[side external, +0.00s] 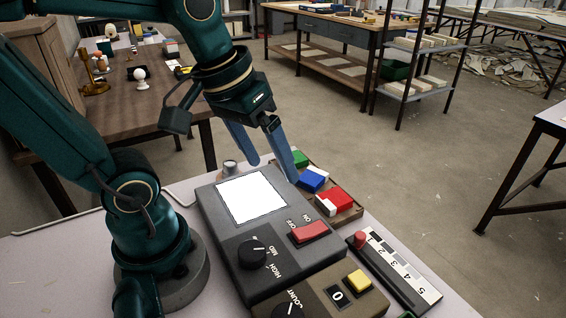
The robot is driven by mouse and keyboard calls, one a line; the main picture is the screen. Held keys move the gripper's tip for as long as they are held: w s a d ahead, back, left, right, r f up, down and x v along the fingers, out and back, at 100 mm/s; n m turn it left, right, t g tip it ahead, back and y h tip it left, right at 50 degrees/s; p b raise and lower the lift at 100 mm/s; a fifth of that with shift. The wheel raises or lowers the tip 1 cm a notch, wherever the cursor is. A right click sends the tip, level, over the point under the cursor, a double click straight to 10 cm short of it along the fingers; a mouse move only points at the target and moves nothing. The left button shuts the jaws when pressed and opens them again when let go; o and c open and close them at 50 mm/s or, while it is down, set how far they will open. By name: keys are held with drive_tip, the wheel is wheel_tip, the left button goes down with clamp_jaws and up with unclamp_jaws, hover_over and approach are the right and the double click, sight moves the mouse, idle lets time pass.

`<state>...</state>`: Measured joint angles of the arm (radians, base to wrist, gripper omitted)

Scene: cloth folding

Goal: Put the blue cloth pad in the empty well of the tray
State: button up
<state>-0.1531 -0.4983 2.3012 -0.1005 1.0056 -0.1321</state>
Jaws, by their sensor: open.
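A wooden tray (352,216) lies on the table behind a grey control box, which hides part of it. A small blue piece (312,180), which looks like the blue pad, lies in the tray between a green piece (300,158) and a red and white piece (336,200). I cannot tell whether it is cloth. My gripper (273,171) points down with its two blue fingers spread and nothing visible between them. The right fingertip is close to the blue piece in the picture; I cannot tell if they touch. An empty well is not visible.
The grey control box (220,232) with a white panel (251,196), knob and red switch stands in front of the tray. A numbered slider strip (400,272) lies to the right, and a brown box with a yellow button (358,281) is in front. A grey cylinder (230,168) stands behind.

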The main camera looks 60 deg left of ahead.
drive_tip(key=s+m, duration=0.1)
drive_tip(key=m+t, duration=0.1)
drive_tip(key=s+d+f+m, duration=0.1)
drive_tip(key=shift+s+m+t, duration=0.3)
drive_tip(key=shift+m, duration=0.1)
idle(1.0)
